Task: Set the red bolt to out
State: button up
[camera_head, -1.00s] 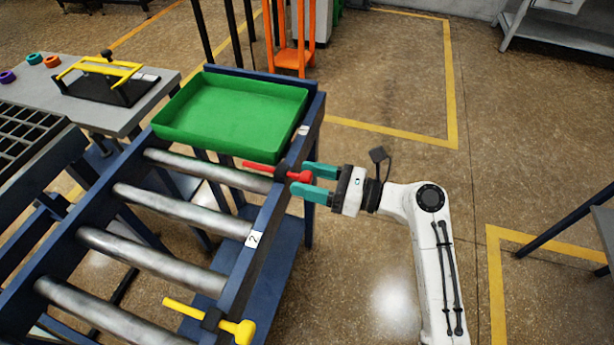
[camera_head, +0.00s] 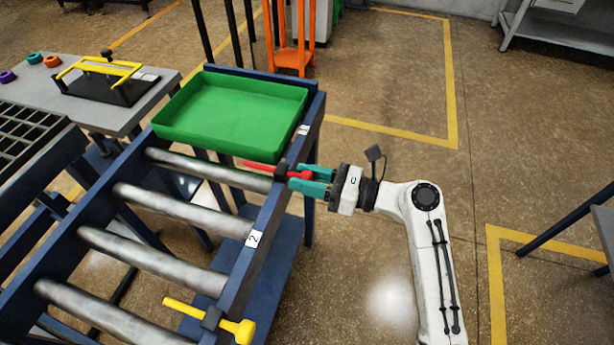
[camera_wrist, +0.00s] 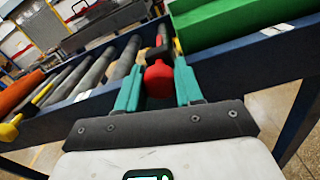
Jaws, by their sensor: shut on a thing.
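The red bolt (camera_head: 262,167) runs through a dark block on the right rail of the roller conveyor, just in front of the green tray. Its rod reaches inward over the rollers and its red knob is on the outer side. My gripper (camera_head: 303,179) is at the knob from the right, with its teal fingers closed around it. In the wrist view the red knob (camera_wrist: 158,80) sits between the two teal fingers, which touch or nearly touch its sides.
The green tray (camera_head: 167,131) sits at the conveyor's far end. A yellow bolt (camera_head: 243,330) is on the same rail, nearer. The blue rail (camera_head: 262,232) carries a label "2". A table with a yellow-handled fixture (camera_head: 100,68) stands at left. The floor right of the conveyor is open.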

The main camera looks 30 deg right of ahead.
grip_shut()
jog(key=shift+s+d+r+p, duration=0.15)
jog(key=shift+s+d+p, duration=0.15)
jog(key=shift+p, duration=0.2)
jog(key=p+v, duration=0.4)
jog(key=v, duration=0.2)
jog(key=shift+s+d, duration=0.2)
jog(key=o, duration=1.1)
grip_release()
jog(key=shift+s+d, duration=0.1)
jog(key=v, duration=1)
jog(key=shift+s+d+b, duration=0.25)
jog(key=shift+b, duration=0.1)
